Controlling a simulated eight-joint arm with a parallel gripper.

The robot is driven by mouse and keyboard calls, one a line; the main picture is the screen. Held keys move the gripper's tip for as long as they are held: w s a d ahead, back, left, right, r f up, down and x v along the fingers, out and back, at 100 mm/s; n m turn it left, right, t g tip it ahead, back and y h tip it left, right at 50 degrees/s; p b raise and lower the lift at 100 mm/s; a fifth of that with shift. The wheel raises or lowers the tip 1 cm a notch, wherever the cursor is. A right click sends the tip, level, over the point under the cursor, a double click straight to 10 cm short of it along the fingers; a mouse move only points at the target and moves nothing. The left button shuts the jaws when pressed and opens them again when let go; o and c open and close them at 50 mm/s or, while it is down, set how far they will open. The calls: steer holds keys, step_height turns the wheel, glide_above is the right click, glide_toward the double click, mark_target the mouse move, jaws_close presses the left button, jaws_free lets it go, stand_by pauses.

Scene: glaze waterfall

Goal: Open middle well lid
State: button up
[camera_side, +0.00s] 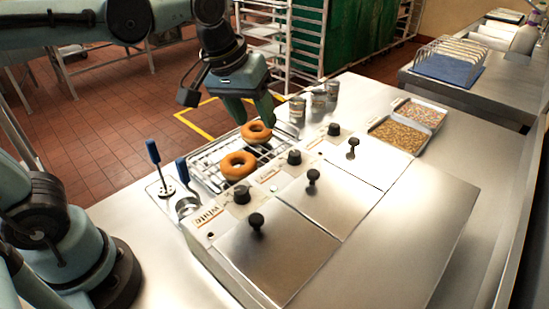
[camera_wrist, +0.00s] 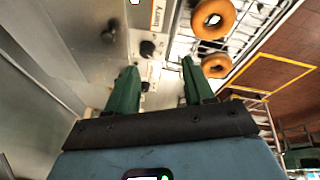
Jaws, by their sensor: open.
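The middle well lid (camera_side: 335,205) is a flat steel plate with a black knob handle (camera_side: 312,177). It lies shut between the near lid marked white (camera_side: 275,260) and the far lid (camera_side: 370,160). My gripper (camera_side: 255,113) is open, pointing down above the wire rack at the far doughnut, well away from the middle lid's handle. In the wrist view, the two green fingers (camera_wrist: 160,82) stand apart with nothing between them. A black knob beside a "berry" label shows ahead of them; I cannot tell which lids appear at left.
Two doughnuts (camera_side: 238,165) lie on the wire rack (camera_side: 215,160). Several black dials (camera_side: 294,157) line the wells' rack-side edge. A blue-handled tool (camera_side: 154,155) stands near the rack, with small metal cups (camera_side: 318,100) beyond. Topping trays (camera_side: 400,135) lie past the far lid. Steel table is bare at right.

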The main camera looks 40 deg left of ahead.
mark_target(314, 172)
steer(key=w+d+r+n+g, duration=0.2)
steer(key=w+d+n+g, duration=0.3)
steer(key=d, duration=0.5)
steer(key=shift+t+y, duration=0.3)
steer(key=shift+t, duration=0.2)
steer(key=f, duration=1.1)
steer(key=shift+w+d+f, duration=0.15)
steer(key=shift+w+f, duration=0.1)
steer(key=shift+w, duration=0.05)
jaws_close()
